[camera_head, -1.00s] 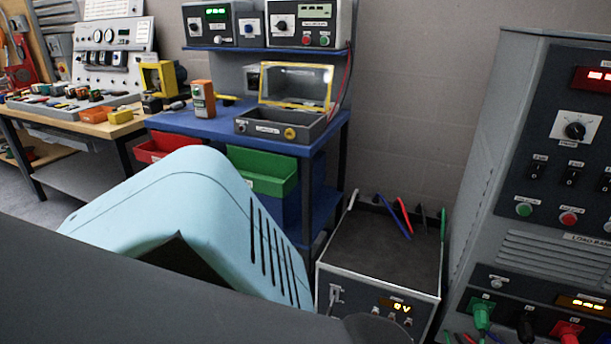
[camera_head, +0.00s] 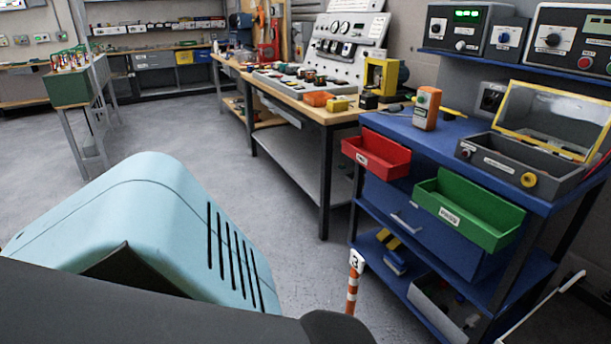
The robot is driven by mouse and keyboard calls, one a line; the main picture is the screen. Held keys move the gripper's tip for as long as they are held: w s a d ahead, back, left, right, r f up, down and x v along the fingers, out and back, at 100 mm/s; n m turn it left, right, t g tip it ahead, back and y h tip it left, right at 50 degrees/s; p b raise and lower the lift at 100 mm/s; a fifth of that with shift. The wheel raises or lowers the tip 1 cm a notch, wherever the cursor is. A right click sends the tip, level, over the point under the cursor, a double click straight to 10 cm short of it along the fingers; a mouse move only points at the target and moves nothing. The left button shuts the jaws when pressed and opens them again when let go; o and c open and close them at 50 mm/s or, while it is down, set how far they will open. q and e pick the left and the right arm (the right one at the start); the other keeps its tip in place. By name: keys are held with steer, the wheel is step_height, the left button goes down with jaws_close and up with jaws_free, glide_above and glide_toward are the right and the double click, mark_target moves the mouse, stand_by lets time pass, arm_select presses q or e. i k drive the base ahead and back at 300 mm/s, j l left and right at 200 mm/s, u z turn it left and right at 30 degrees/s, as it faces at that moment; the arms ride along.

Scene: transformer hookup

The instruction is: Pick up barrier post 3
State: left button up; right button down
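Barrier post 3 (camera_head: 352,287) is a thin orange-and-white striped post with a white tag marked "3" on top. It stands upright on the floor at the lower middle, in front of the blue bench. Its lower end is cut off by the picture edge and a dark rounded shape of mine. Neither of my grippers shows in the head view.
The blue bench (camera_head: 402,217) with a red bin (camera_head: 376,156) and a green bin (camera_head: 467,212) stands right behind the post. A wooden workbench (camera_head: 322,113) is further back. A green unit on a stand (camera_head: 78,88) is at far left. Grey floor (camera_head: 215,150) between them is clear.

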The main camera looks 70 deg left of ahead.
mark_target(356, 261)
steer(key=u, duration=1.75)
